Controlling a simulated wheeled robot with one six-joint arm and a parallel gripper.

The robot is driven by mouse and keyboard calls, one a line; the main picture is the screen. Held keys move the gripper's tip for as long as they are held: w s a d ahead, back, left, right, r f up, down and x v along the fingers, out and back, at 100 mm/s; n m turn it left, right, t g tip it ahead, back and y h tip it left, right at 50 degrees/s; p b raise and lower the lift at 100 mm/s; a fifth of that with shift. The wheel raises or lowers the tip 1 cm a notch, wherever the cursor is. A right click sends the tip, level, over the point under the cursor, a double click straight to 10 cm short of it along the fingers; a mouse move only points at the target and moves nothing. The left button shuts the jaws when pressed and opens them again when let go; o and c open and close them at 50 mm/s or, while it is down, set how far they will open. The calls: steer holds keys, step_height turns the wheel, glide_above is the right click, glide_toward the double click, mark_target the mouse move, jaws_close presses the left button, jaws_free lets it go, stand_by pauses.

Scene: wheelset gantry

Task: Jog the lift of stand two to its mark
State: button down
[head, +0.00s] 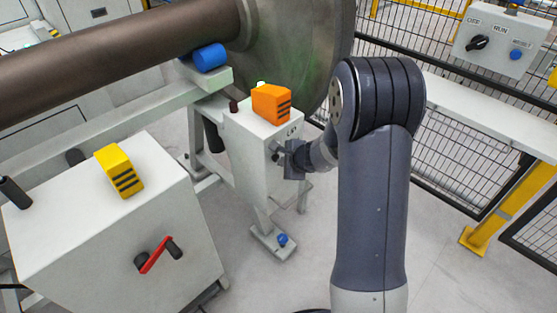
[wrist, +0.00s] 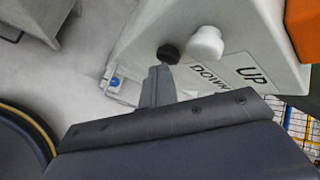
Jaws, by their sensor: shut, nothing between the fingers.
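A pale stand (head: 258,150) with an orange striped block (head: 271,103) on top stands under the wheel; no number is readable on it. In the wrist view its face (wrist: 240,25) carries a black button (wrist: 168,54), a white button (wrist: 207,43) and the labels DOWN (wrist: 210,76) and UP (wrist: 252,77). My gripper (head: 278,157) is at this face. In the wrist view my gripper (wrist: 160,68) is shut and empty, its tips at the black button; I cannot tell whether they touch. No lift mark can be made out.
A pale cabinet (head: 75,235) with a yellow striped block (head: 119,171) and a red-handled crank (head: 156,255) stands at left. The wheel (head: 300,50) and its axle (head: 110,50) are above. A switch box (head: 503,42) hangs by the fence at right. Floor is clear at lower right.

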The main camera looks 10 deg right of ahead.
steer(key=shift+s+d+b, duration=0.5)
steer(key=shift+s+b, duration=0.05)
steer(key=shift+s, duration=0.2)
steer(key=shift+d, duration=0.1)
steer(key=s+d+b, duration=0.1)
steer(key=s, duration=0.1)
steer(key=s+d+b, duration=0.1)
steer(key=s, duration=0.1)
steer(key=shift+d, duration=0.4)
stand_by(0.4)
